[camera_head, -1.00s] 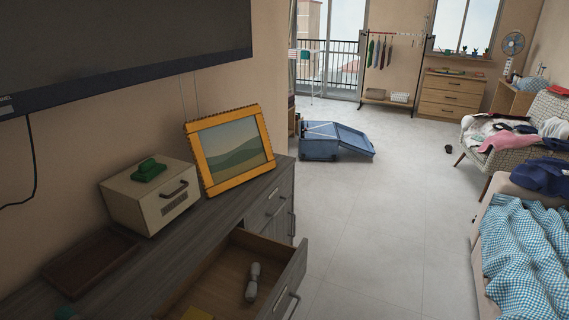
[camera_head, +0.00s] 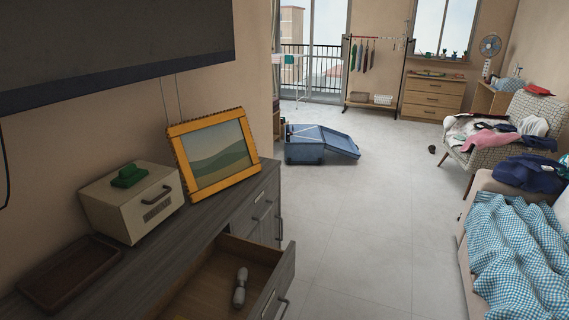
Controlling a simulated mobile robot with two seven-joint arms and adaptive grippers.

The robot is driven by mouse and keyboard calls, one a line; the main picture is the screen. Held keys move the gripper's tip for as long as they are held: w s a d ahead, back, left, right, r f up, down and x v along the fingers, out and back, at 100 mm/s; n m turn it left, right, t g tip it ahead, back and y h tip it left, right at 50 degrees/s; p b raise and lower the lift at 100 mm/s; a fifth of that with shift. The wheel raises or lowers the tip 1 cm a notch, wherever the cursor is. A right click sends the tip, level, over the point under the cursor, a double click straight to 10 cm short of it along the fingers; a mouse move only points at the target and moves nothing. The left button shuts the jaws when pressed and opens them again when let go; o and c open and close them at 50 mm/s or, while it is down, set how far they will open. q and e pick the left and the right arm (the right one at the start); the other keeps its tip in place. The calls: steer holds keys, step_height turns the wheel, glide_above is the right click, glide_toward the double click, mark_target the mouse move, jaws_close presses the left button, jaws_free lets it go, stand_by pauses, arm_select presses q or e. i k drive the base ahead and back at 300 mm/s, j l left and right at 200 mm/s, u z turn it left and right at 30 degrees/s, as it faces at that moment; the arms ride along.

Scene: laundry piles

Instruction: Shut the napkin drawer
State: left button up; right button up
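An open drawer (camera_head: 262,252) sticks out of the grey wooden cabinet (camera_head: 222,243) at the lower middle of the head view. A white and grey object (camera_head: 240,288) lies inside it, and a bit of something yellow shows at the bottom edge. The drawer's front has a metal handle (camera_head: 283,308) near the bottom edge. Other drawers and doors of the cabinet beyond it look shut. I cannot tell from the picture whether this is the napkin drawer. Neither of my grippers shows in the head view.
A cream box (camera_head: 120,212) with a green object on top, an orange-framed picture (camera_head: 213,155) and a brown tray (camera_head: 70,273) stand on the cabinet. A sofa (camera_head: 478,205) with cloths lines the right. The floor between is clear; an open blue suitcase (camera_head: 305,153) lies farther back.

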mark_target(205, 290)
steer(key=k+j+z, duration=0.1)
steer(key=z, duration=0.25)
steer(key=k+z, duration=0.2)
steer(key=z, duration=0.2)
steer(key=k+z, duration=0.15)
steer(key=z, duration=0.2)
